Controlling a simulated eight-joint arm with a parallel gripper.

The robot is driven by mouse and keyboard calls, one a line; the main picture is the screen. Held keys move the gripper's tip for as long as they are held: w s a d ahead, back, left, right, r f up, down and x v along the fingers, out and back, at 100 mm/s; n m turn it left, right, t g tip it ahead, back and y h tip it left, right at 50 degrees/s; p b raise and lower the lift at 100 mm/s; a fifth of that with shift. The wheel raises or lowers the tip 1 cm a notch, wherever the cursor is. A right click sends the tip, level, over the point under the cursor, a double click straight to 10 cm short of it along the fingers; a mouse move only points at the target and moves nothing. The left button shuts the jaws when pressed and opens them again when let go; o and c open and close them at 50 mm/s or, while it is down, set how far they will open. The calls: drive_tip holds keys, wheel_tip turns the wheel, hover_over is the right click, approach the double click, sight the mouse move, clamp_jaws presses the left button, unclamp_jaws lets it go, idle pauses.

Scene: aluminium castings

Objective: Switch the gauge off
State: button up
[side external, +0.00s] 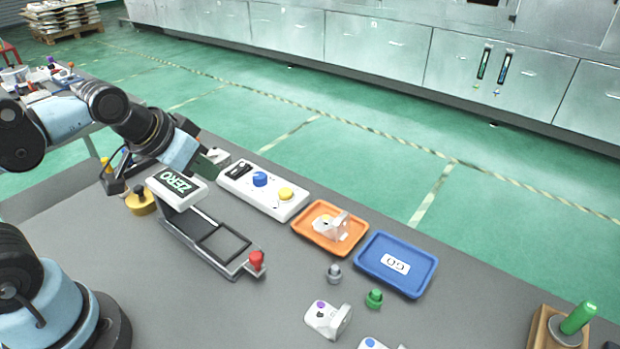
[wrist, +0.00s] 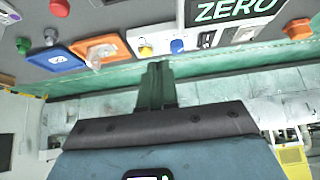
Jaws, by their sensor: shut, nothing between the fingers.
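The gauge has a display reading ZERO (side external: 175,183) on a stand with an open dark frame and a red knob (side external: 257,260); the display also shows upside up at the top of the wrist view (wrist: 235,10). Beside it lies a white control box (side external: 265,205) with a black switch (side external: 239,167), a blue knob (side external: 260,179) and a yellow button (side external: 286,193). The switch's position is too small to tell. My gripper (side external: 215,159) is shut and empty, in the air near the display and the box's switch end. Its closed fingers show in the wrist view (wrist: 158,70).
An orange tray (side external: 303,228) holds a casting (side external: 333,226). A blue tray (side external: 375,273) is labelled GO. A green-handled stand (side external: 573,322) is at right. A yellow knobbed piece (side external: 140,204) is at left.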

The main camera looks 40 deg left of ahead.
drive_tip(key=shift+o, duration=1.1)
drive_tip(key=shift+s+d+f, duration=0.1)
drive_tip(key=shift+s+f, duration=0.05)
drive_tip(key=shift+o, duration=1.1)
drive_tip(key=o, duration=0.5)
drive_tip(key=w+a+r+g, duration=0.1)
drive_tip(key=w, duration=0.1)
drive_tip(key=w+a+r+g, duration=0.1)
drive_tip(key=w, duration=0.1)
drive_tip(key=w+a+r+g, duration=0.1)
drive_tip(key=w+a, duration=0.1)
drive_tip(key=shift+r, duration=0.1)
drive_tip(key=g, duration=0.4)
hover_over(231, 173)
wheel_tip(231, 173, down, 2)
drive_tip(key=f, duration=0.1)
wheel_tip(231, 173, down, 11)
drive_tip(key=shift+d+f, duration=0.1)
